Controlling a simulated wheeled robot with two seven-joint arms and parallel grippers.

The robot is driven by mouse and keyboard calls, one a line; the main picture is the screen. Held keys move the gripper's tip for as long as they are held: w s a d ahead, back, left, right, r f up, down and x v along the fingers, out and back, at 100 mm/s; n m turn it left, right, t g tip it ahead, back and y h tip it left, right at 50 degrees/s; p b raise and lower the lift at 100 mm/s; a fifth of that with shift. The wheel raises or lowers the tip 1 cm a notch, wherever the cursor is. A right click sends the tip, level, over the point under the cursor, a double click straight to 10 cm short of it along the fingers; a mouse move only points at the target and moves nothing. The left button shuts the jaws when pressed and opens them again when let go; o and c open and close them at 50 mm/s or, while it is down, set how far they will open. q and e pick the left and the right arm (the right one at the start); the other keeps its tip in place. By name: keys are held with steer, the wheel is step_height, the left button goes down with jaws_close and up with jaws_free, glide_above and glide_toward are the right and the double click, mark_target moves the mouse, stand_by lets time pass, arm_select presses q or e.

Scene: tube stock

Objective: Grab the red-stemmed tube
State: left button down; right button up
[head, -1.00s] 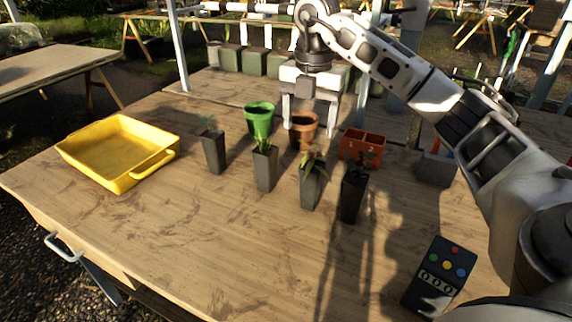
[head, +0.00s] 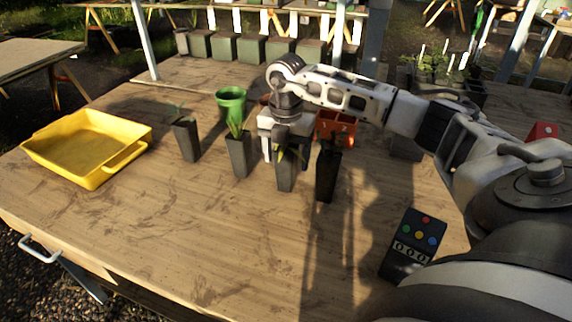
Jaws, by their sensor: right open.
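Four slim dark tubes with seedlings stand upright in a row on the wooden bench: a first tube (head: 187,141), a second tube (head: 238,157), a third tube (head: 286,177) and a fourth tube (head: 327,178). Stem colours are too small to tell, so I cannot say which is red-stemmed. My right gripper (head: 285,153) is open and points down at the third tube's top. Its fingers show at either side of that seedling; I cannot tell whether they are around the tube or just behind it. My left gripper is out of view.
A yellow tray (head: 98,180) stands at the left. A green pot (head: 231,101) and an orange-red divided container (head: 338,128) stand behind the tubes. A dark box with coloured buttons (head: 412,243) lies at the front right. The bench front is clear.

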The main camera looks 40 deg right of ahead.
steer(key=shift+f, duration=0.85)
steer(key=c, duration=1.1)
steer(key=shift+c, duration=0.2)
steer(key=shift+r, duration=0.15)
